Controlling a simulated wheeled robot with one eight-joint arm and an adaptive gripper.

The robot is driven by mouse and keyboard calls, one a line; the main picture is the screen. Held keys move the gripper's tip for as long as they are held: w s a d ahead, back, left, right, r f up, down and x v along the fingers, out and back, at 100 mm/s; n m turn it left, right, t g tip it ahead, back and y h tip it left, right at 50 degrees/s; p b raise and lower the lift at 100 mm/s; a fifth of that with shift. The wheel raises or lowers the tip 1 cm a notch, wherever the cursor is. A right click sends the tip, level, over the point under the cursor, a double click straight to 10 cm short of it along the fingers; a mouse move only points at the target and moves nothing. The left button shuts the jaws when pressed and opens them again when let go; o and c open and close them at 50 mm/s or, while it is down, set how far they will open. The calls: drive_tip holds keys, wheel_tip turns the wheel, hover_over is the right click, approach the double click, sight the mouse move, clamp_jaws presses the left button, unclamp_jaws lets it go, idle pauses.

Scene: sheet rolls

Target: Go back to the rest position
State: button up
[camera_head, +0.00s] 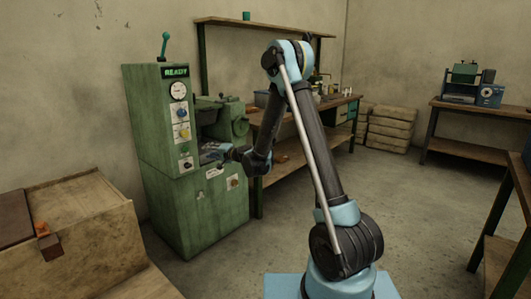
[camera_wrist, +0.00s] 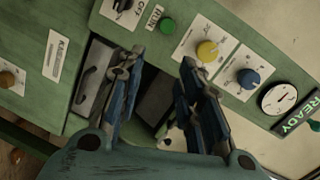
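My gripper (camera_head: 226,155) is at the front of the green machine (camera_head: 205,215), near the recess in its middle. In the wrist view my gripper (camera_wrist: 161,57) has its two blue and dark fingers apart, with a clear gap and nothing held between them. Behind the fingers is the machine's green panel (camera_wrist: 150,48), tilted in the picture, with a dark opening partly hidden by the fingers. A small pale piece shows low between the fingers; I cannot tell what it is. My arm is raised and bent towards the machine.
The machine carries a lit READY sign (camera_head: 175,72), a gauge (camera_head: 178,91) and a lever (camera_head: 164,45) on top. A crate (camera_head: 90,225) stands at the left. A workbench (camera_head: 275,155) stands behind my arm. Open floor (camera_head: 420,210) lies to the right, before another bench (camera_head: 465,150).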

drive_tip(key=s+d+r+n+g+h, duration=0.2)
drive_tip(key=s+d+r, duration=0.2)
drive_tip(key=s+d, duration=0.5)
drive_tip(key=s+d+r+n+g+h, duration=0.15)
drive_tip(key=s+d+r, duration=0.25)
drive_tip(key=s+d, duration=0.5)
drive_tip(key=s+d+f+g+h, duration=0.1)
drive_tip(key=s+d+f+h, duration=0.2)
drive_tip(key=s+d, duration=0.6)
drive_tip(key=s+d+f+g+h, duration=0.1)
drive_tip(key=s+d+f+h, duration=0.2)
drive_tip(key=s+d, duration=0.7)
drive_tip(key=s+d+f+g+h, duration=0.2)
drive_tip(key=s+d+f, duration=0.3)
drive_tip(key=s+d, duration=0.5)
drive_tip(key=shift+s+f+n+h, duration=0.25)
drive_tip(key=shift+s+n+h, duration=0.2)
drive_tip(key=shift+s+h, duration=0.5)
